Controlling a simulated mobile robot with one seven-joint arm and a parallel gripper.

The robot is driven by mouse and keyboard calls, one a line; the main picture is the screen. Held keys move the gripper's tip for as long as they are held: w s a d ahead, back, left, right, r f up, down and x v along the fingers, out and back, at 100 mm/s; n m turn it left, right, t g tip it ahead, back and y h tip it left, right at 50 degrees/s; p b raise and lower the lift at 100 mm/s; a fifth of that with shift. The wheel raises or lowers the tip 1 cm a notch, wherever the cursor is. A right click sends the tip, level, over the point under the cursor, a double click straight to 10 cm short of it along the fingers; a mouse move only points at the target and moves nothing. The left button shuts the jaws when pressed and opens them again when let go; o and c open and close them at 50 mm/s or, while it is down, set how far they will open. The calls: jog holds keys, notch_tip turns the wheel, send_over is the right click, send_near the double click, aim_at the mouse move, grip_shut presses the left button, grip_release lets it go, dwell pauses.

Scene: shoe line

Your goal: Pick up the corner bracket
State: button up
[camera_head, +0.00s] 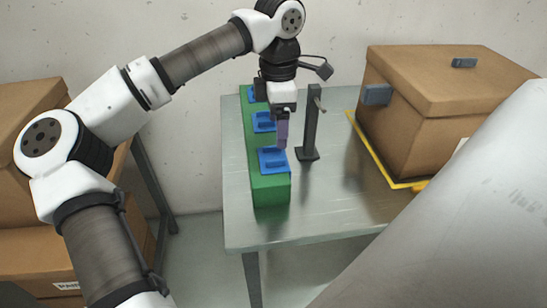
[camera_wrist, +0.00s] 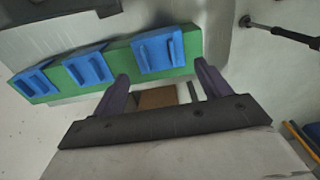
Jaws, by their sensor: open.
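Several blue bracket-like pieces sit in a row on a long green block; I cannot tell which one the task calls the corner bracket. The nearest blue piece (camera_head: 273,161) is at the front end of the green block (camera_head: 271,192). It also shows in the wrist view (camera_wrist: 158,52), just beyond my fingertips and roughly between them. My gripper (camera_head: 282,136) has purple fingers and is open, with no bracket between them. It points down above the nearest blue piece, apparently apart from it. In the wrist view my gripper (camera_wrist: 162,78) spans a gap over that piece's near side.
The block stands on a grey metal table (camera_head: 330,205), near its left edge. A dark upright post (camera_head: 311,125) with a side peg stands just right of my gripper. A cardboard box (camera_head: 440,105) on a yellow-edged base fills the table's right. The table's front middle is clear.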

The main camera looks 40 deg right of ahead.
aim_at(276, 158)
jog(key=f, duration=0.7)
jog(key=shift+w+f+p, duration=0.15)
jog(key=shift+w+p, duration=0.05)
jog(key=shift+p, duration=0.1)
jog(key=shift+c, duration=0.3)
jog(key=c, duration=1)
